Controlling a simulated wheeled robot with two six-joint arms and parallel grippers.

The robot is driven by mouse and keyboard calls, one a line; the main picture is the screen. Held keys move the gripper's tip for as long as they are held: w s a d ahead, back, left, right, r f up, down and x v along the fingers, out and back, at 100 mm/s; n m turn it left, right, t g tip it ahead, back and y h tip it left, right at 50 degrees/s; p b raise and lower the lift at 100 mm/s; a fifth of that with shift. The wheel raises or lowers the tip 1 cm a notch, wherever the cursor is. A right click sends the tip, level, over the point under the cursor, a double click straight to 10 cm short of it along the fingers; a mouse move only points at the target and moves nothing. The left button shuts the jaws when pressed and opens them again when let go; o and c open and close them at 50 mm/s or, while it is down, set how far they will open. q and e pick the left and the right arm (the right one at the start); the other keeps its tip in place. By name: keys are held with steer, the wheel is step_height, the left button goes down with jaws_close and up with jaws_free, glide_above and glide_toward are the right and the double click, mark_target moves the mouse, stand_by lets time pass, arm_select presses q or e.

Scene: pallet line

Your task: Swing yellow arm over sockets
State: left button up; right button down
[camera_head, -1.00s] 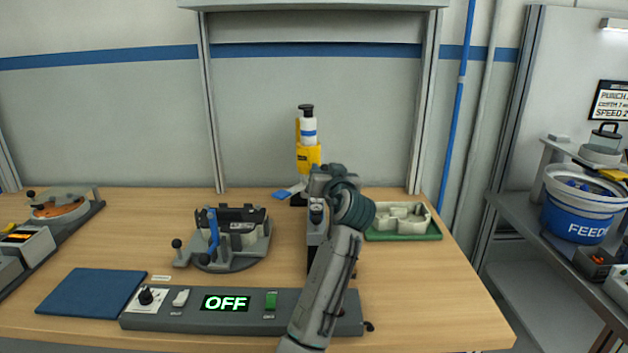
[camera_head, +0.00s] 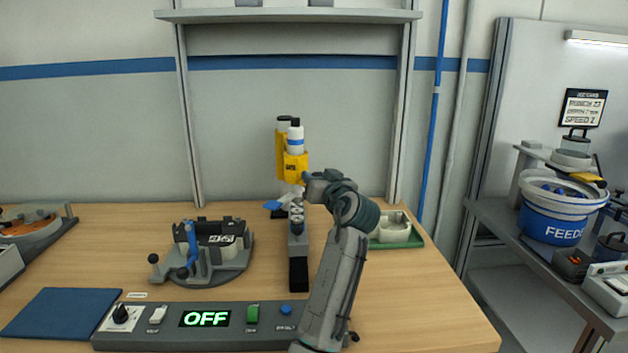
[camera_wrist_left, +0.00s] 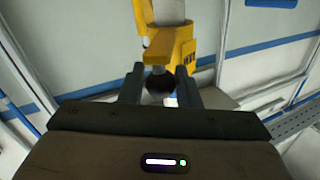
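The yellow arm (camera_head: 294,166) stands at the back of the table, holding a white bottle with a blue band (camera_head: 296,140) upright. The grey block with sockets (camera_head: 297,218) stands in front of it, below and slightly right. My left gripper (camera_head: 307,179) reaches the yellow arm from the right. In the left wrist view its two fingers (camera_wrist_left: 160,80) sit on either side of a dark round knob (camera_wrist_left: 159,83) below the yellow arm (camera_wrist_left: 186,47) and seem closed on it. My wrist hides part of the space right of the sockets. My right gripper is not in view.
A round grey fixture with a blue lever (camera_head: 205,255) stands left of the sockets. A green tray (camera_head: 398,241) lies behind my arm. A blue mat (camera_head: 62,312) lies front left.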

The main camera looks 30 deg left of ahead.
arm_select(q)
steer(key=o, duration=0.3)
steer(key=shift+w+d+r, duration=0.1)
steer(key=shift+w+r, duration=0.05)
steer(key=shift+w+d, duration=0.1)
steer(key=shift+w, duration=0.1)
steer(key=shift+s+f, duration=0.2)
steer(key=b+v, duration=0.2)
steer(key=v, duration=0.8)
steer(key=shift+d+b, duration=0.3)
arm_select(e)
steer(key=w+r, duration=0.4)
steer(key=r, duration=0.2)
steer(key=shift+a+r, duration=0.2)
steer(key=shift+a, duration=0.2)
arm_select(q)
steer(key=shift+s, duration=0.1)
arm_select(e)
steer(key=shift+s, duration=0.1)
